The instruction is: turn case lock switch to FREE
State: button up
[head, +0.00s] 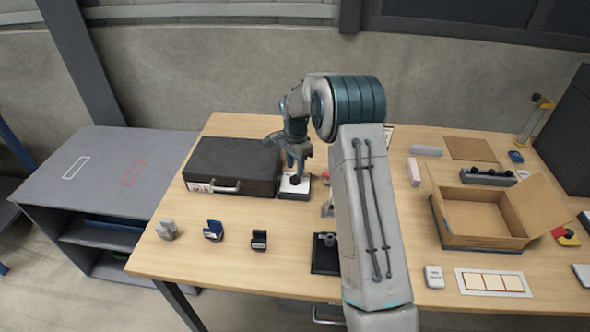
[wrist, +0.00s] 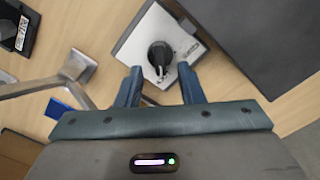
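The case lock switch is a black rotary knob (wrist: 160,54) on a light grey square plate (wrist: 130,42) with a darker edge. In the head view the plate (head: 293,190) lies on the table just right of the black case (head: 235,160). My gripper (wrist: 160,72) is open, with its two fingers apart and the knob showing between and just beyond the tips. I cannot tell whether either finger touches it. In the head view my gripper (head: 296,165) points down over the plate. The markings around the knob are too small to read.
The case stands close beside the plate; its dark surface fills the upper right of the wrist view (wrist: 265,35). An open cardboard box (head: 480,242) is at right.

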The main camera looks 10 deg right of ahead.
aim_at(295, 178)
jog(key=shift+f, duration=1.5)
jog(key=shift+c, duration=0.3)
grip_shut()
